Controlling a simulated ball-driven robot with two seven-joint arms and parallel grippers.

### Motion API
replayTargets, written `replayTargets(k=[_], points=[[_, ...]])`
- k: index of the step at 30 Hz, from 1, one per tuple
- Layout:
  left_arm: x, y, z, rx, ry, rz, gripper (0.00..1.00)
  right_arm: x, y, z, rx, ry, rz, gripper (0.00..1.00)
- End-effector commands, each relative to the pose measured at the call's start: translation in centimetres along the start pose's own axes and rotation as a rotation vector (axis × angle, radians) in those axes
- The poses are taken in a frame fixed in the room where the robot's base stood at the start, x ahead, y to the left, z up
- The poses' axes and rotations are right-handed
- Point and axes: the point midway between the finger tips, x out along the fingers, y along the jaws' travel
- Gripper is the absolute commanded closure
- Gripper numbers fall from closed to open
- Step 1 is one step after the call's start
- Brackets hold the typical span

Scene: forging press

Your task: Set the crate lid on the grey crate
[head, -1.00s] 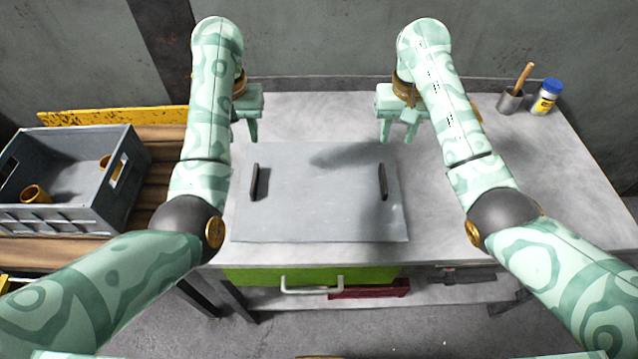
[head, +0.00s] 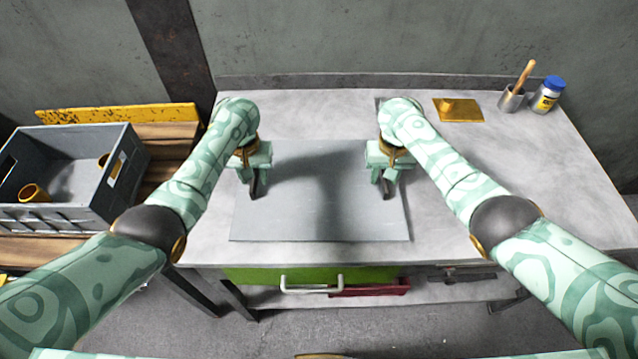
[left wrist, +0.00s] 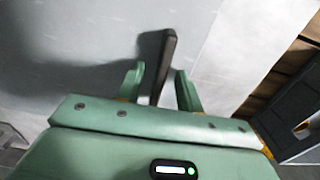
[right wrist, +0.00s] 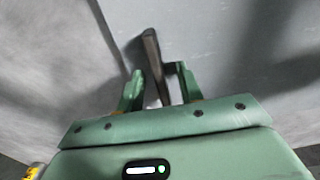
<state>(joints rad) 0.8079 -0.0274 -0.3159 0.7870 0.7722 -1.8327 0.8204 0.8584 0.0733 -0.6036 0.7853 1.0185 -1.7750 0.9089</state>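The crate lid (head: 320,215) is a flat grey panel lying on the workbench, with a dark upright handle near each side. My left gripper (head: 251,186) is at the left handle. In the left wrist view its open fingers (left wrist: 160,88) stand either side of the left handle (left wrist: 168,52). My right gripper (head: 386,186) is at the right handle. In the right wrist view its open fingers (right wrist: 158,88) stand either side of the right handle (right wrist: 151,50). The grey crate (head: 110,200) stands open-topped at the far left, with orange-brown cups (head: 34,193) inside.
The crate stands on a wooden surface (head: 160,150) beside the workbench (head: 520,190). A brass-coloured block (head: 458,110), a metal cup with a brush (head: 511,99) and a blue-capped jar (head: 548,95) are at the back right. The bench's right side is mostly clear.

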Motion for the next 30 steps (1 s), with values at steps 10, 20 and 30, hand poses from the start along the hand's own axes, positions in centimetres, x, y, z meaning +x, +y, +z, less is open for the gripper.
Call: replayTargets(k=[10,20,30], points=[[0.6,-0.1,0.0,0.001,0.002,-0.002,0.64,0.6,0.0,0.0,-0.001,0.001,0.002,0.64],[0.6,0.0,0.0,0.001,0.001,-0.001,1.00,0.6,0.0,0.0,-0.001,0.001,0.001,1.00],[-0.4,0.0,-0.1,0.001,0.006,-0.001,1.00,-0.4,0.0,-0.1,0.000,0.006,0.001,1.00]])
